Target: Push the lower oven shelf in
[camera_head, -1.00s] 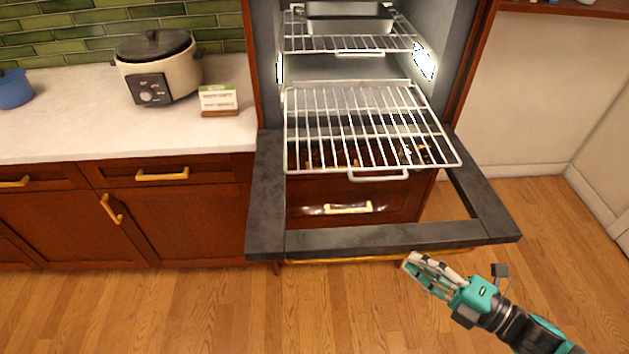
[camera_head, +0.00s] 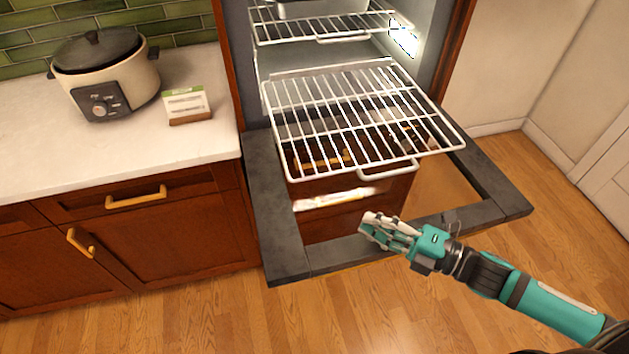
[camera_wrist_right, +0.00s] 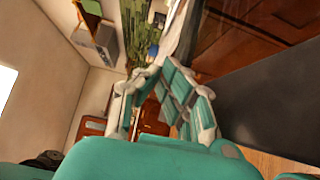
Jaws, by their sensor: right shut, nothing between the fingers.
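The lower oven shelf (camera_head: 350,118) is a white wire rack in the head view, pulled far out over the open oven door (camera_head: 278,245). Its front handle (camera_head: 388,170) hangs toward me. The upper shelf (camera_head: 335,27) sits inside the oven with a pan (camera_head: 310,8) on it. My right gripper (camera_head: 366,225) is shut and empty, in front of and below the lower shelf's handle, over the door's front edge in the picture. It does not touch the shelf. In the right wrist view its fingers (camera_wrist_right: 165,85) show beside the dark door (camera_wrist_right: 275,100). My left gripper is not in view.
A counter at the left holds a cooker (camera_head: 103,75) and a small card stand (camera_head: 187,105). Drawers and cabinets with brass handles (camera_head: 136,197) lie below it. Wooden floor (camera_head: 440,315) is open in front and at the right.

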